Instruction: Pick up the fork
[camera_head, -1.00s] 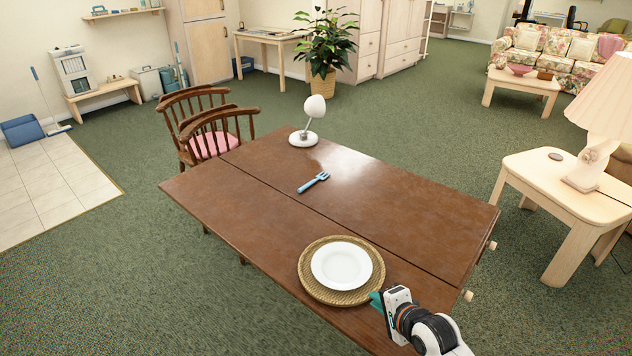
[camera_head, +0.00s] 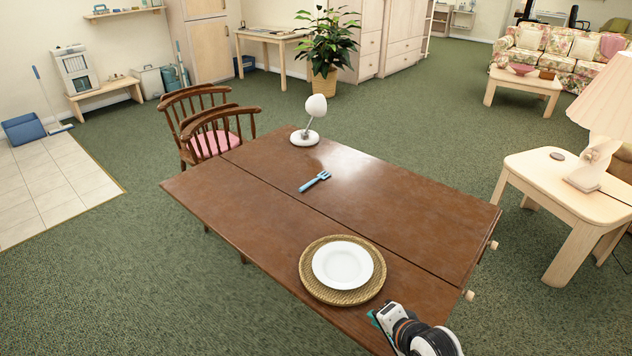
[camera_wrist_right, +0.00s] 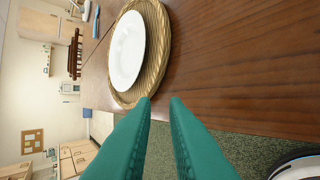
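The blue fork (camera_head: 314,181) lies on the brown wooden table (camera_head: 230,217), near its middle and close to the table's long seam. A blue shape at the upper left of the right wrist view (camera_wrist_right: 96,22) looks like the same fork. My right gripper (camera_head: 375,317) is at the near edge of the table, just right of and below the woven mat, well away from the fork. In the right wrist view its two teal fingers (camera_wrist_right: 160,101) stand apart with nothing between them. My left gripper is not in view.
A white plate (camera_head: 342,265) sits on a round woven mat (camera_head: 312,287) between my right gripper and the fork. A white lamp (camera_head: 305,137) stands at the far end of the table. Wooden chairs (camera_head: 213,127) stand at the left side. The table's right half is clear.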

